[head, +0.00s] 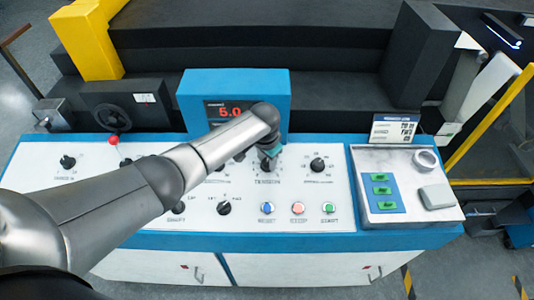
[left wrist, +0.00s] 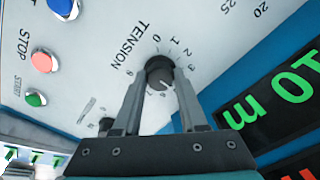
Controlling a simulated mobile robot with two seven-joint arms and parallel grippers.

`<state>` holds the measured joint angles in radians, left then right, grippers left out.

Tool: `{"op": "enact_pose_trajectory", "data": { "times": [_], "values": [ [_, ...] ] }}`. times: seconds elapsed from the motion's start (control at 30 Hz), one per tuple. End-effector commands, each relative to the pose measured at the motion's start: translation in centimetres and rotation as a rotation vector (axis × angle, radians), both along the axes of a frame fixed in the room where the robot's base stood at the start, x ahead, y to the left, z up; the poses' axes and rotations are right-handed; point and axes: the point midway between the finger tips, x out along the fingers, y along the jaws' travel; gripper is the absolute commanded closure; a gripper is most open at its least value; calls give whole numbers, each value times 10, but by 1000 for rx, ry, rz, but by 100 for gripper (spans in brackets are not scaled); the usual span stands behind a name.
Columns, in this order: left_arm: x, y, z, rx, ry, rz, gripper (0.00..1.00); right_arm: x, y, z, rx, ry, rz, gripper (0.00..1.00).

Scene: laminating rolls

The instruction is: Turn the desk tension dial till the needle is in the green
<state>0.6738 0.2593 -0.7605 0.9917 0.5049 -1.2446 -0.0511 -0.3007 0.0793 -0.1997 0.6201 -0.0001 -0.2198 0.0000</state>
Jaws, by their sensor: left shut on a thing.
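The tension dial (left wrist: 159,70) is a dark round knob with a light pointer mark on the white panel, beside the word TENSION and a printed number scale. My left gripper (left wrist: 159,82) is shut on this dial, one finger on each side. In the head view the left gripper (head: 270,152) comes down over the dial (head: 268,164) and hides part of it. I cannot make out a needle or a green zone in either view. My right gripper is not in view.
A blue display box (head: 197,88) with red digits 5.0 stands behind the dial. A dark knob (head: 317,164) is to its right, and blue, red and green buttons (head: 298,208) are in front. A grey side tray (head: 352,165) is at the right. My left arm covers the panel's left part.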

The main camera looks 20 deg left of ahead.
Motion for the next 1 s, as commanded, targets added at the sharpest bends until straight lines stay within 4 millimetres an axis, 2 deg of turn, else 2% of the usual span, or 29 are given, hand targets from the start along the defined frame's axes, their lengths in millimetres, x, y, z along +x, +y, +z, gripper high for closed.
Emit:
{"op": "enact_pose_trajectory", "data": {
  "times": [0.1, 0.4, 0.97, 1.0],
  "values": [
    [-1, -2, 2, -15, -2, 76, 100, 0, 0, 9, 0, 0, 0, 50],
    [0, -1, 1, -36, -9, 201, 100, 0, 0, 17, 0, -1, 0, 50],
    [1, -1, 0, -41, -13, 232, 100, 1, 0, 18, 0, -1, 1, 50],
    [1, -1, 0, -41, -13, 232, 57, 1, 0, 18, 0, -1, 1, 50]
  ]
}}
